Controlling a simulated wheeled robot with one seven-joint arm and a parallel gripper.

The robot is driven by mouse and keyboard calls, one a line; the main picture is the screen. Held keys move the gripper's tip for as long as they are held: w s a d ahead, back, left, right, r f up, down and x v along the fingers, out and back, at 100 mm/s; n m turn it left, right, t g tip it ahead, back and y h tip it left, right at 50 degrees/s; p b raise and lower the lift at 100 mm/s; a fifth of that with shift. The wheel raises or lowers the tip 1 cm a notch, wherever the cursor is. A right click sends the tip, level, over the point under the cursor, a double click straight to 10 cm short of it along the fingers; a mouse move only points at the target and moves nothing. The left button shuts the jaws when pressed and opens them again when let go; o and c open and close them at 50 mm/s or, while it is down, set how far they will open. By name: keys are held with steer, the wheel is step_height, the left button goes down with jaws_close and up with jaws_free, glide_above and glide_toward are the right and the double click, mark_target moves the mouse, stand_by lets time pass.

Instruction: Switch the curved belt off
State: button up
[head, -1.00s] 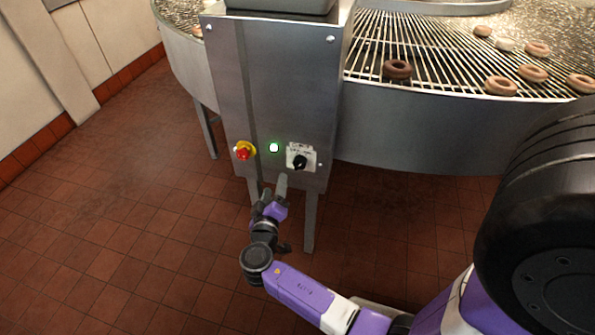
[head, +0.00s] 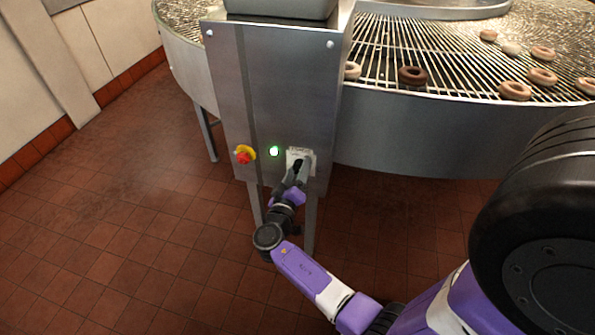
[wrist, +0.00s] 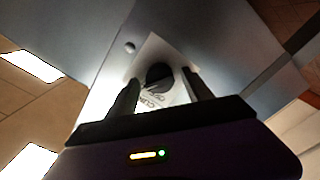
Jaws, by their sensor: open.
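The curved belt (head: 380,50) runs behind a grey metal control box and carries several doughnuts. On the box front, a black rotary knob sits on a white plate (head: 291,156), with a lit green lamp (head: 274,151) to its left. In the wrist view the knob (wrist: 159,75) stands between my fingers, on the white plate (wrist: 150,52) with partly readable lettering. My gripper (head: 298,172) is open in front of the plate, its fingers either side of the knob. I cannot tell whether they touch it. In the head view my fingers partly hide the knob and plate.
A red stop button on a yellow base (head: 244,154) is left of the green lamp. The box's metal legs (head: 309,220) stand below it. The red tiled floor (head: 120,230) is clear to the left.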

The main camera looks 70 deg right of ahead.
jaws_close()
steer(key=shift+n, duration=0.4)
steer(key=n, duration=0.4)
steer(key=shift+n, duration=0.4)
steer(key=n+p, duration=0.1)
steer(key=n, duration=0.5)
steer(key=shift+f+p, duration=0.1)
steer(key=shift+p, duration=0.25)
steer(key=shift+n, duration=0.3)
jaws_free()
